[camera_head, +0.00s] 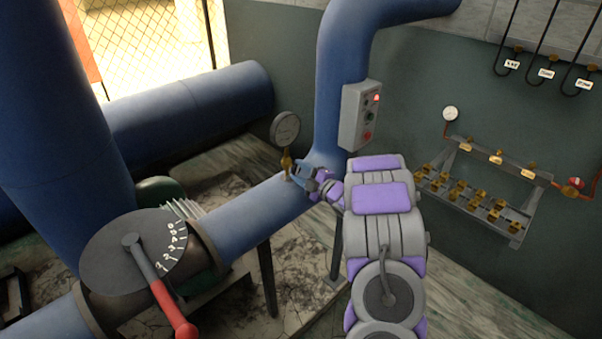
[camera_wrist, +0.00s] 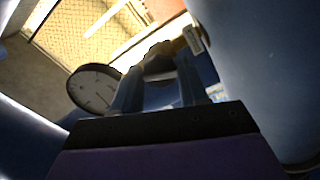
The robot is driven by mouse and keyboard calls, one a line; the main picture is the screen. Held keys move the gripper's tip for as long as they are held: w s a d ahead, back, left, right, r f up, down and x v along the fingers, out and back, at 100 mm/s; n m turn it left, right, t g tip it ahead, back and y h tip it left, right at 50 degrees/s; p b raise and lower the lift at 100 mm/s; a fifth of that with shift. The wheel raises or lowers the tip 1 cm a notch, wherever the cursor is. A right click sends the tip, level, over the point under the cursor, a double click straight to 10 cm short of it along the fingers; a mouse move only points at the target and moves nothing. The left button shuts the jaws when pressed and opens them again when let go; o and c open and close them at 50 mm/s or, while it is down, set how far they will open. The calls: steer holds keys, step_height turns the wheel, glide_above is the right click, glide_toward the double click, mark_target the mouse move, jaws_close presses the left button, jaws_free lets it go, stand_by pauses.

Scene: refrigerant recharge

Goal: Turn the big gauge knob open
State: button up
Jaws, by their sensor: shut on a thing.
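The round gauge (camera_head: 285,130) stands on a brass fitting (camera_head: 287,162) on top of the blue pipe. My gripper (camera_head: 297,170) is at this fitting, just below the gauge, and its fingers are shut on the knob there. In the wrist view the gauge dial (camera_wrist: 94,89) is left of my gripper (camera_wrist: 158,78). A brass part (camera_wrist: 180,46) shows beyond the fingertips. The fingers cover most of the knob, so how far it is turned cannot be told.
A large dial with a red-handled lever (camera_head: 172,308) sits on the pipe at lower left. A rack with brass valves (camera_head: 470,195) and hanging hoses (camera_head: 543,40) are on the right wall.

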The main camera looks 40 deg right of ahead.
stand_by(0.3)
steer(key=n, duration=0.3)
steer(key=shift+n, duration=0.4)
steer(key=o, duration=1)
steer(key=shift+d, duration=0.1)
steer(key=shift+o, duration=0.2)
steer(key=shift+s, duration=0.1)
steer(key=s, duration=0.7)
steer(key=shift+d, duration=0.2)
steer(key=shift+w+r, duration=0.1)
steer(key=shift+w, duration=0.1)
